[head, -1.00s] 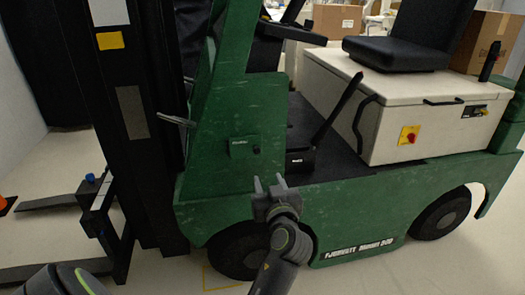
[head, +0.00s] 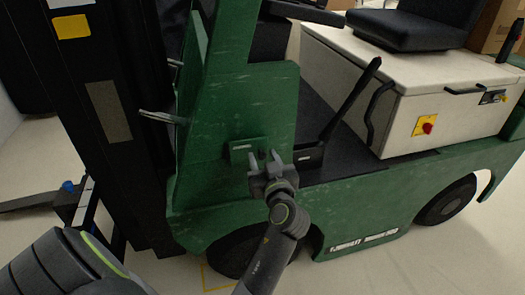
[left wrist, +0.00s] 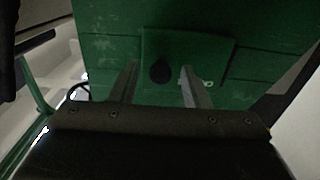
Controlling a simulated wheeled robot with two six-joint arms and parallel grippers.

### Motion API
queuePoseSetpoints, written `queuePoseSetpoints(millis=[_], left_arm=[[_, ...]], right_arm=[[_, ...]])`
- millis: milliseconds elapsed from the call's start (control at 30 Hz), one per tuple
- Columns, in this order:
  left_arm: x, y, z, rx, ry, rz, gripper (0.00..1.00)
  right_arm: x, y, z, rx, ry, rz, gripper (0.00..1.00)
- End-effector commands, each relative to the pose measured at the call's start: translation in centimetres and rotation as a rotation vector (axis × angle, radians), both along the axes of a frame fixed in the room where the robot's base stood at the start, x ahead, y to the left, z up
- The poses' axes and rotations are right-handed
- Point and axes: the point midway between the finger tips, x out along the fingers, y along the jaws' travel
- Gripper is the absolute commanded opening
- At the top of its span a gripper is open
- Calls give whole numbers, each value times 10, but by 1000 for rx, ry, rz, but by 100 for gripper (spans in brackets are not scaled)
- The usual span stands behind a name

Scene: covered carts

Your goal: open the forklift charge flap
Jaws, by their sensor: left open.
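The green forklift (head: 225,85) stands in front of me. Its charge flap (head: 240,146) is a small green plate on the side panel, lying flat and closed. In the left wrist view the flap (left wrist: 205,52) fills the upper middle, with a dark round knob (left wrist: 160,71) on it. My left gripper (head: 263,157) is open and empty, just in front of the flap, and hides part of it. In the left wrist view its two fingers (left wrist: 159,80) point at the flap, one on each side of the knob. Contact cannot be told. My right gripper is not in view.
The black mast (head: 110,110) and a fork (head: 35,198) are at the left. A black lever (head: 350,100) rises right of the flap. The white battery cover (head: 400,95) carries a red switch (head: 428,125). The floor below is clear.

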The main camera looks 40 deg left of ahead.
Motion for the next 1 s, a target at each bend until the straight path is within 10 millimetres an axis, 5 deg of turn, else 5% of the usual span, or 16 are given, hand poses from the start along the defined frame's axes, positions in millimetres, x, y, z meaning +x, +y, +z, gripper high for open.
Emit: queuePoseSetpoints(millis=[300,633,1000], left_arm=[[0,0,0,0,0,1,42],[0,0,0,0,0,1,0],[4,0,0,1,-1,-11,0]], right_arm=[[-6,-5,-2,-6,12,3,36],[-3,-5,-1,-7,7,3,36],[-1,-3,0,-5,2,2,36]])
